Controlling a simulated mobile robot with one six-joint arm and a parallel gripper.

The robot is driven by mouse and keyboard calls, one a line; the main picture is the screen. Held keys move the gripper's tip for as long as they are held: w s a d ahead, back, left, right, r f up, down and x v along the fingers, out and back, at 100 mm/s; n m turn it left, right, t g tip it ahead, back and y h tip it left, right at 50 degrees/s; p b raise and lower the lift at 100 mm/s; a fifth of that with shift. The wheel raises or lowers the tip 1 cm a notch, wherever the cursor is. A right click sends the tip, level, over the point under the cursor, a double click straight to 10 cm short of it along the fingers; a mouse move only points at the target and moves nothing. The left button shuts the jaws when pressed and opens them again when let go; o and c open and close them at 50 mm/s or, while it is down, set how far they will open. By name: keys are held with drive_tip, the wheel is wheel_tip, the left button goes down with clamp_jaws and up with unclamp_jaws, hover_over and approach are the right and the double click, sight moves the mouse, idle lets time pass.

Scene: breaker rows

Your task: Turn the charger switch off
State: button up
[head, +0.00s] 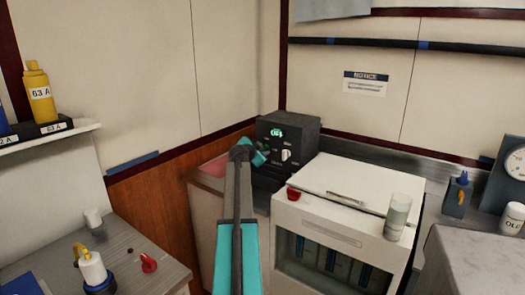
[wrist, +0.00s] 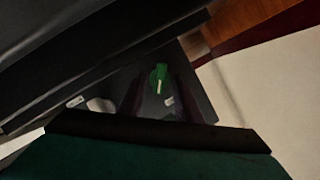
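The charger is a dark box (head: 306,132) in the back corner, with a lit green part (head: 276,132) and a white knob (head: 286,155) on its front. In the wrist view a green knob-like part (wrist: 158,78) with a pale mark stands on the dark panel (wrist: 188,75). A whitish rounded part (wrist: 100,104) lies lower left, partly hidden. My gripper (head: 258,153) is just left of and in front of the charger's face. In the wrist view its dark fingers (wrist: 160,98) are apart, with panel showing between them. I cannot tell whether they touch the charger.
A white-topped cabinet (head: 340,184) stands right of the charger, with a red object (head: 293,194) and a pale cylinder (head: 397,216) on it. A wooden wall panel (head: 150,195) is left of my arm. A grey bench (head: 130,252) with a red ring (head: 148,263) is at lower left.

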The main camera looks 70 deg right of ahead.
idle(0.3)
drive_tip(key=c, duration=0.7)
drive_tip(key=shift+d+n+b, duration=0.1)
drive_tip(key=shift+n+b, duration=0.2)
drive_tip(key=n+g, duration=0.1)
drive_tip(key=n+g+b, duration=0.1)
drive_tip(key=n, duration=0.1)
drive_tip(key=n+g+y+b, duration=0.1)
drive_tip(key=shift+w+d+r, duration=0.15)
drive_tip(key=shift+w+r, duration=0.15)
drive_tip(key=shift+w, duration=0.05)
drive_tip(key=shift+n, duration=0.3)
drive_tip(key=o, duration=0.6)
drive_tip(key=shift+o, duration=0.5)
drive_tip(key=shift+f, duration=0.1)
